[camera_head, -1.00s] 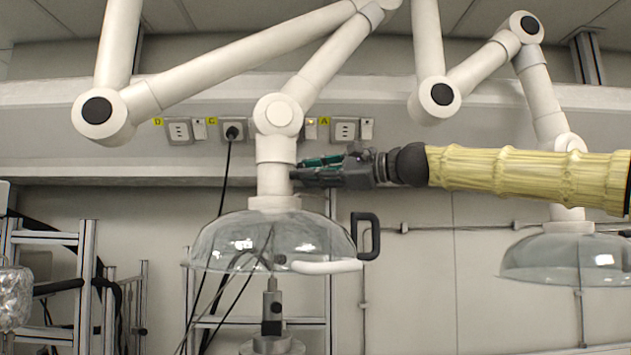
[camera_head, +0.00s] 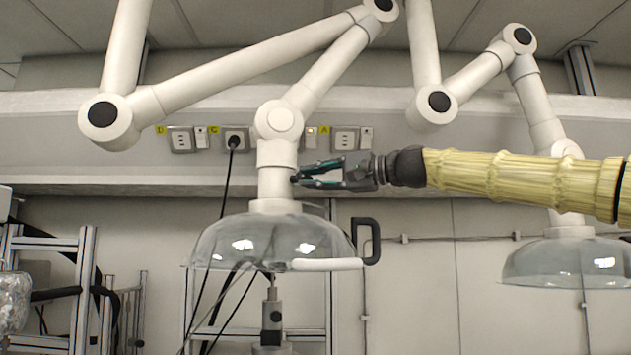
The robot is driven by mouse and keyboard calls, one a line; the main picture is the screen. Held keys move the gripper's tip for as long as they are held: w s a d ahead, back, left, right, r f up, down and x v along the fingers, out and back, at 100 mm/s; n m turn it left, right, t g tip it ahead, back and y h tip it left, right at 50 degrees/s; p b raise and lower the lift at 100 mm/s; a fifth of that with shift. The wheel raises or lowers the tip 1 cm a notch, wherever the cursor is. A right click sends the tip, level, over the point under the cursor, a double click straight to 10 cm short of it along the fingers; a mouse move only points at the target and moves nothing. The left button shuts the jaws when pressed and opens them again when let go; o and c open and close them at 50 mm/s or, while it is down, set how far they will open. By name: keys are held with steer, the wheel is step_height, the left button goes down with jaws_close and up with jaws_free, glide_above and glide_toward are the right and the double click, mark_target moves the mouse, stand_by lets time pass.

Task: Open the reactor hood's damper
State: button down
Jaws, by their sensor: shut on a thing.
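The near reactor hood (camera_head: 272,243) is a clear dome with a white rim piece and a black handle (camera_head: 367,241) on its right. It hangs from a white duct neck (camera_head: 274,185). My gripper (camera_head: 297,180) reaches in from the right, level with the neck. Its dark green-edged fingers meet at the neck's right side and are shut on the small damper knob there. The knob is mostly hidden by the fingertips, and its angle cannot be read. My yellow-sleeved arm stretches off to the right.
A second hood (camera_head: 565,262) hangs at the right, behind and below my arm. Jointed white duct arms (camera_head: 250,67) cross above. Wall sockets (camera_head: 181,140) sit behind. A metal stand (camera_head: 272,312) and cables are under the near hood.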

stand_by(0.5)
steer(key=c, duration=1.5)
jaws_free()
steer(key=shift+c, duration=0.2)
steer(key=shift+o, duration=0.9)
steer(key=shift+a, duration=0.2)
steer(key=shift+d, duration=0.1)
steer(key=v, duration=1.2)
